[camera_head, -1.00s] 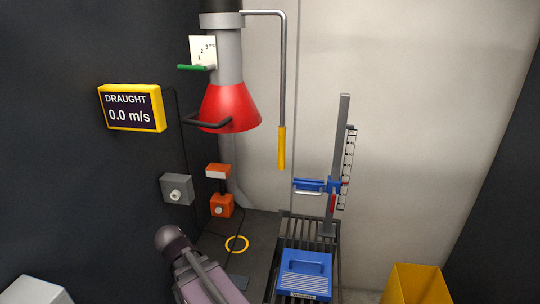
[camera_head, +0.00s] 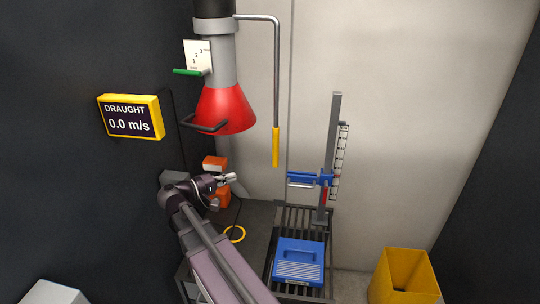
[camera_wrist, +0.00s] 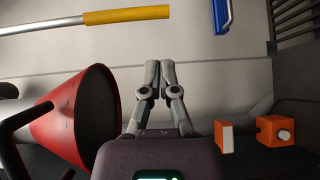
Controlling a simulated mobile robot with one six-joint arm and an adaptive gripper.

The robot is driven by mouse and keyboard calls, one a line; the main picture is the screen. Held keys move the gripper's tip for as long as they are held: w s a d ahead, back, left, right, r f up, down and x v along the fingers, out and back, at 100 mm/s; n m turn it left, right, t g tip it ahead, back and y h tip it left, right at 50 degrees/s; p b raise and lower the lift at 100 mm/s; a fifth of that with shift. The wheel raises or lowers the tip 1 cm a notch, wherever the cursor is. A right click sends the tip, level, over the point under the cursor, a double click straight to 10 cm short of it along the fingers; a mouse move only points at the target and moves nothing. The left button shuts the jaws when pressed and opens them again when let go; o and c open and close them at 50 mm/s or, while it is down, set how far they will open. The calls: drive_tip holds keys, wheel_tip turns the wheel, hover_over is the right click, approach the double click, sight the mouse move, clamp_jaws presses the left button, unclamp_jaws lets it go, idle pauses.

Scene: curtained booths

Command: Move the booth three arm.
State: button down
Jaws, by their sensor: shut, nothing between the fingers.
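The booth arm is a grey duct with a red hood (camera_head: 226,108) hanging from above at the centre-left of the head view. The hood has a dark loop handle (camera_head: 206,126), and a bent grey rod with a yellow grip (camera_head: 276,147) hangs to its right. In the wrist view the red hood (camera_wrist: 78,118) is at the left, its dark open mouth facing my fingers, and the yellow grip (camera_wrist: 127,15) lies across the top. My gripper (camera_head: 232,178) is shut and empty, below the hood and apart from it; its fingers (camera_wrist: 153,75) show in the wrist view.
A yellow display (camera_head: 131,117) reads DRAUGHT 0.0 m/s on the dark left wall. A green lever (camera_head: 189,72) is by a numbered card. Orange boxes (camera_head: 215,164) sit behind my gripper. A blue case (camera_head: 299,262) lies on a slatted bench before a blue clamp post. A yellow bin (camera_head: 405,276) stands right.

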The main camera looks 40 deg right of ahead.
drive_tip(key=shift+w+r+h, duration=0.1)
drive_tip(key=shift+r+h, duration=0.2)
drive_tip(key=shift+r, duration=0.35)
drive_tip(key=shift+d, duration=0.25)
drive_tip(key=s+d, duration=0.1)
drive_tip(key=d, duration=1.2)
drive_tip(key=shift+s+d, duration=0.3)
